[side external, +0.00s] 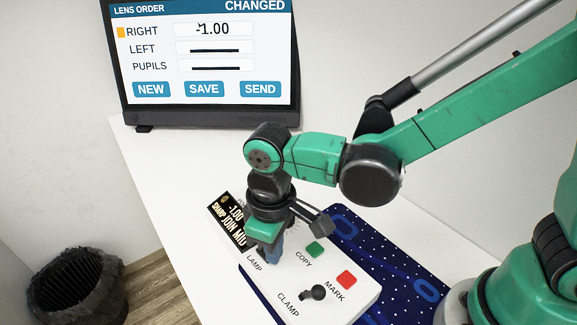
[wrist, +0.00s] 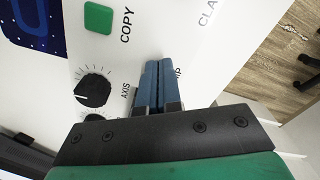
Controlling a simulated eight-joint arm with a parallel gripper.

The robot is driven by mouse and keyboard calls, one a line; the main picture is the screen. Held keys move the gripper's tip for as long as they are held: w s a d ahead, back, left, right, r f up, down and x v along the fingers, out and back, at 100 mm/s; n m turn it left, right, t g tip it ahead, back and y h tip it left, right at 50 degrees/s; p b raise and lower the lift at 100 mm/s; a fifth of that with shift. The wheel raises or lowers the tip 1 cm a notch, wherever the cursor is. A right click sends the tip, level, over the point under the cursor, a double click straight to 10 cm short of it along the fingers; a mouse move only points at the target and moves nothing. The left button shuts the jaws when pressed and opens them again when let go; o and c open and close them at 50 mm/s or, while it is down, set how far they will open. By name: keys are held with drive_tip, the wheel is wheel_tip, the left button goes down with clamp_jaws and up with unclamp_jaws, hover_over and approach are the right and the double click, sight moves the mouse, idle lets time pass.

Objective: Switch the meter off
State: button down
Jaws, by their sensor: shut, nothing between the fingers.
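The meter (side external: 343,284) is a white box on the table with a small dark display (side external: 232,222) reading "-1.00" and "SHARP JOIN MID", partly covered by my arm. It has a green COPY button (side external: 315,250), a red MARK button (side external: 347,279) and a black CLAMP lever (side external: 314,293). My gripper (side external: 272,258) points down over the meter beside the LAMP label, its blue fingers shut and empty. In the wrist view, the shut fingers (wrist: 158,66) cover part of the LAMP label, near a black AXIS dial (wrist: 93,91). The lamp switch is hidden; contact cannot be told.
A screen (side external: 200,55) behind reads "LENS ORDER", "CHANGED", RIGHT -1.00, with dashes at LEFT and PUPILS. A blue patterned mat (side external: 400,270) lies under the meter. A dark waste bin (side external: 76,290) stands on the floor at left. White table (side external: 160,200) is clear left of the meter.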

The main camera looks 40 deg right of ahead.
drive_tip(key=shift+f, duration=0.35)
drive_tip(key=shift+r, duration=0.1)
wheel_tip(320, 180, up, 7)
idle(0.7)
drive_tip(key=d+r+m+t, duration=0.1)
drive_tip(key=d+m+t, duration=0.5)
drive_tip(key=d, duration=1)
drive_tip(key=shift+s+d+r+t, duration=0.15)
drive_tip(key=shift+d+r+t, duration=0.1)
drive_tip(key=shift+r+t, duration=0.2)
